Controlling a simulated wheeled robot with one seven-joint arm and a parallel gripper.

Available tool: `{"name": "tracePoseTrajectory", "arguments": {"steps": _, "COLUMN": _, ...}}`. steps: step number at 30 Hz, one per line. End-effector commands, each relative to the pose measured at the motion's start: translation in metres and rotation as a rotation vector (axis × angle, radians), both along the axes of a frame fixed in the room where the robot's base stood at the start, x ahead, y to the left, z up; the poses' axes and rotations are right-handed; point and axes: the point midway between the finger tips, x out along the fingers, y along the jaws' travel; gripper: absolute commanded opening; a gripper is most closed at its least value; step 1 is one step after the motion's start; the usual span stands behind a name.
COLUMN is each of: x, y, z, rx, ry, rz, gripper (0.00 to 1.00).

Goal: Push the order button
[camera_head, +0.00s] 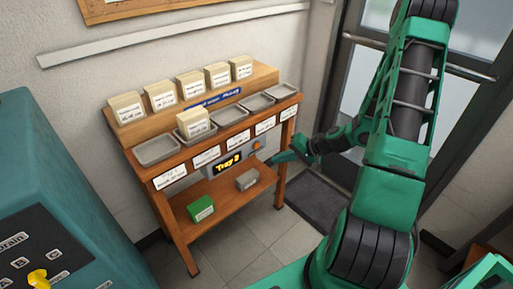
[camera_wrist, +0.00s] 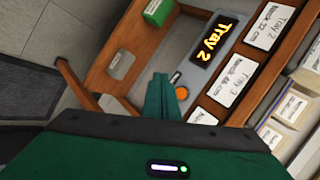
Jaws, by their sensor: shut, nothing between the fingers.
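The orange button (camera_wrist: 182,93) sits on the grey panel beside the lit display (camera_wrist: 214,50), which reads "Tray 2". In the head view the button (camera_head: 257,145) is at the right end of that panel, under the tray shelf. My green gripper (camera_head: 278,159) is shut and empty, in front of the panel's right end, below and right of the button. In the wrist view the gripper's fingers (camera_wrist: 160,78) point towards the panel, just left of the button. I cannot tell whether they touch anything.
The wooden bench (camera_head: 180,221) holds grey trays (camera_head: 157,150), labelled cards and several cream boxes (camera_head: 191,84). A green box (camera_head: 201,208) and a grey box (camera_head: 247,180) stand on its lower shelf. A teal machine (camera_head: 60,170) is at left. A glass door (camera_head: 355,70) is at right.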

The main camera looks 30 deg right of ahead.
Motion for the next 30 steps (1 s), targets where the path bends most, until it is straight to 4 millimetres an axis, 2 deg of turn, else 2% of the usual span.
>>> {"name": "tracePoseTrajectory", "arguments": {"steps": 15, "x": 0.059, "y": 0.017, "z": 0.000, "rx": 0.000, "ry": 0.000, "rz": 0.003, "gripper": 0.00}}
{"name": "tracePoseTrajectory", "arguments": {"steps": 21, "x": 0.069, "y": 0.019, "z": 0.000, "rx": -0.001, "ry": 0.001, "rz": 0.001, "gripper": 0.00}}
{"name": "tracePoseTrajectory", "arguments": {"steps": 30, "x": 0.071, "y": 0.020, "z": 0.000, "rx": 0.000, "ry": 0.001, "rz": 0.001, "gripper": 0.00}}
